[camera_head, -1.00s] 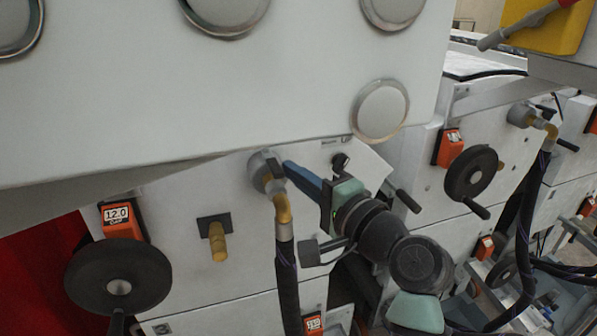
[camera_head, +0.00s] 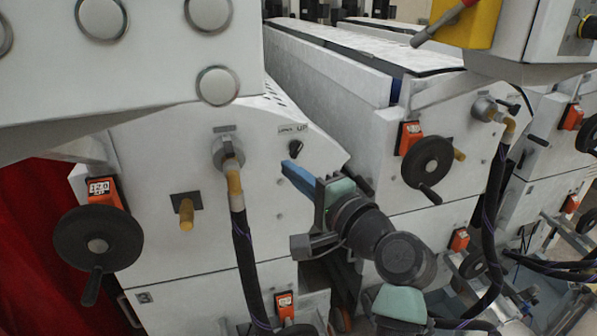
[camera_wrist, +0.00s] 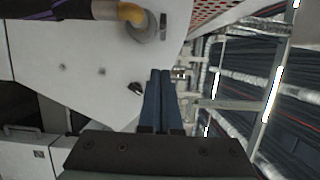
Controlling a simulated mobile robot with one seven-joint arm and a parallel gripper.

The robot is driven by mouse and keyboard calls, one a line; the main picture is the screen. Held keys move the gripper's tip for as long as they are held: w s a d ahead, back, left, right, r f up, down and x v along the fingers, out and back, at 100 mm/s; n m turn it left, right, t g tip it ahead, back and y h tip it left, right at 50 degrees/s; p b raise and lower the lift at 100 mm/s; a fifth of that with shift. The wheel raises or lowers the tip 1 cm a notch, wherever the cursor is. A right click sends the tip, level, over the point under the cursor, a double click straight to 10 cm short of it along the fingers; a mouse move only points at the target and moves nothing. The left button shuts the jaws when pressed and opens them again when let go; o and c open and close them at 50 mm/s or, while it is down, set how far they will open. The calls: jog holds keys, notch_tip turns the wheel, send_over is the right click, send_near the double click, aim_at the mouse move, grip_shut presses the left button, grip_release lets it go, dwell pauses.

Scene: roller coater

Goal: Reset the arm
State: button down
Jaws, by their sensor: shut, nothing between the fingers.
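My gripper (camera_head: 290,168) has blue fingers. In the head view it is in front of the white machine panel (camera_head: 180,240), right of the grey hose fitting with a brass elbow (camera_head: 230,158) and just below a small black key switch (camera_head: 295,148). In the wrist view the two blue fingers (camera_wrist: 160,95) lie side by side, closed, with nothing between them. The fitting shows at the top of the wrist view (camera_wrist: 140,18). I cannot tell whether the fingertips touch the panel; they appear apart from the switch and the fitting.
A black handwheel (camera_head: 98,245) and a brass handle (camera_head: 186,212) are on the panel at left. Another handwheel (camera_head: 428,165) is on the machine at right. A black hose (camera_head: 245,260) hangs near my arm. A white overhanging box (camera_head: 110,75) fills the upper left.

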jog(key=s+d+r+n+t+h, duration=0.1)
jog(key=s+r+n+t+h, duration=0.25)
jog(key=r, duration=0.55)
jog(key=s+d+r+n+t+h, duration=0.15)
jog(key=s+r+n+t, duration=0.3)
jog(key=r, duration=0.45)
jog(key=s+d+r+n+t+h, duration=0.2)
jog(key=s+r+t+h, duration=0.3)
jog(key=s+r, duration=0.6)
jog(key=s+h, duration=0.1)
jog(key=s, duration=0.3)
jog(key=shift+r, duration=0.35)
jog(key=c, duration=1.5)
grip_release()
jog(key=shift+c, duration=0.2)
